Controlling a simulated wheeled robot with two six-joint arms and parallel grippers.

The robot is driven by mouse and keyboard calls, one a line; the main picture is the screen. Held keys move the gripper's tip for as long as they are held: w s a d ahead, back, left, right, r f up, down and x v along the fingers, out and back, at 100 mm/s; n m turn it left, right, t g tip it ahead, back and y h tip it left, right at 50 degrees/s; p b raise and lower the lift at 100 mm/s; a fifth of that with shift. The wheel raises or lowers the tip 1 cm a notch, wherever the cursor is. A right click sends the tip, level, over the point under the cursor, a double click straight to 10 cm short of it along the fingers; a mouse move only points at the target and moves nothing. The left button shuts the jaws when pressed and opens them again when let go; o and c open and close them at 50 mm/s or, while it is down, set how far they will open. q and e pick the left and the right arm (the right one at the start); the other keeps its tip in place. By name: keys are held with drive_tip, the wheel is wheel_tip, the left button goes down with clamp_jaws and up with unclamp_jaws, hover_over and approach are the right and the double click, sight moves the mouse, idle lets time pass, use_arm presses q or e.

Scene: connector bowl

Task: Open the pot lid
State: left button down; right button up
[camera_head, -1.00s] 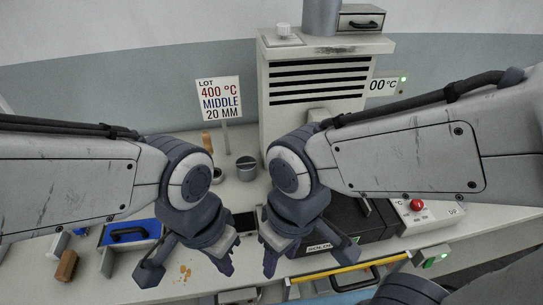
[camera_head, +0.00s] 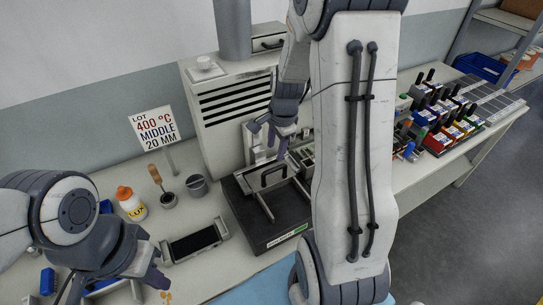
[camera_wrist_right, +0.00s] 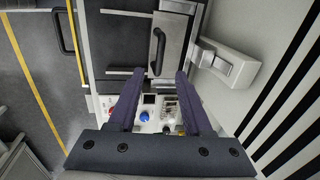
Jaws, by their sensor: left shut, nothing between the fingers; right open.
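The solder pot is a dark box (camera_head: 284,228) on the bench in the middle of the head view. Its metal lid (camera_wrist_right: 174,25) carries a dark bar handle, which shows in the head view (camera_head: 272,172) and the right wrist view (camera_wrist_right: 157,52). My right gripper (camera_head: 268,140) is open above and behind the pot. In the right wrist view its two fingers (camera_wrist_right: 158,74) point toward the handle, which lies just past the tips, apparently not gripped. My left gripper (camera_head: 156,279) is shut and empty over the front left of the bench.
A grey fume unit with slats (camera_head: 235,100) stands behind the pot. A flux bottle (camera_head: 131,206), a brush pot (camera_head: 168,199), a grey cup (camera_head: 197,187) and a black-topped fixture (camera_head: 195,243) are left. Coloured connector bins (camera_head: 440,140) fill the right. My right arm hides part of the bench.

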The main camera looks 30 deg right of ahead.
sight(274, 169)
drive_tip(key=shift+m, duration=0.3)
drive_tip(key=f, duration=0.3)
drive_tip(key=w+f, duration=0.1)
drive_tip(key=f, duration=0.3)
drive_tip(key=w+f, duration=0.1)
drive_tip(key=f, duration=0.2)
drive_tip(key=shift+d+f, duration=0.2)
drive_tip(key=shift+d, duration=0.2)
clamp_jaws()
idle(0.6)
